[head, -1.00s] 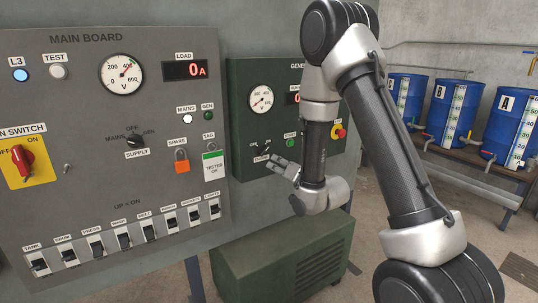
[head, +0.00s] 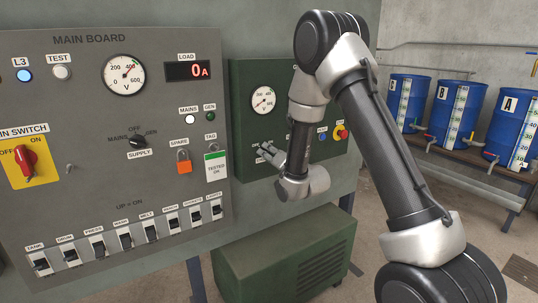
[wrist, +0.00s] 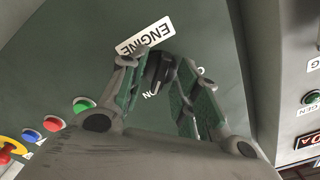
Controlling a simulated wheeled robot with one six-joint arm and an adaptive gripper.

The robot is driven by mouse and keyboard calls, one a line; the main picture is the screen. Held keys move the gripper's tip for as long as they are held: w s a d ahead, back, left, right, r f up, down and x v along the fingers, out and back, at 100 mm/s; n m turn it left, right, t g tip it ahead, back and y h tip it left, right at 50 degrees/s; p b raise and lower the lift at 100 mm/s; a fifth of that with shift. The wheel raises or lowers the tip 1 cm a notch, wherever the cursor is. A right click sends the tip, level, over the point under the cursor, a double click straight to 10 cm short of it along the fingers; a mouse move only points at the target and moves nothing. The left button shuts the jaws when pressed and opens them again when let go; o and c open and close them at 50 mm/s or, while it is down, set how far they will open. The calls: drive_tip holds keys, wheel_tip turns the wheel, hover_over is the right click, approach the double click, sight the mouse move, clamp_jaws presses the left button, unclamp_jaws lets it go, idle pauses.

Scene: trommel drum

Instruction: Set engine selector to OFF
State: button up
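The engine selector (wrist: 157,72) is a black knob on the dark green panel, beside the white ENGINE label (wrist: 146,36) in the wrist view. Its lower end is near a partly hidden mark that looks like ON, upside down. Another mark at the right is mostly covered by a finger, and I cannot tell the exact setting. My gripper (wrist: 158,68) is open, with one finger on each side of the knob. A gap shows at the left; contact at the right is unclear. In the head view my gripper (head: 268,151) is at the green panel and hides the knob.
Green (wrist: 83,104), blue (wrist: 54,124) and red (wrist: 8,152) buttons are on the same panel, left of my gripper in the wrist view. The grey main board (head: 115,172) stands left in the head view. A green cabinet (head: 285,255) stands below the panel.

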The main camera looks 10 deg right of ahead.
clamp_jaws()
drive_tip(key=shift+n, duration=0.4)
drive_tip(key=n, duration=1.7)
idle(0.4)
drive_tip(key=shift+o, duration=0.6)
unclamp_jaws()
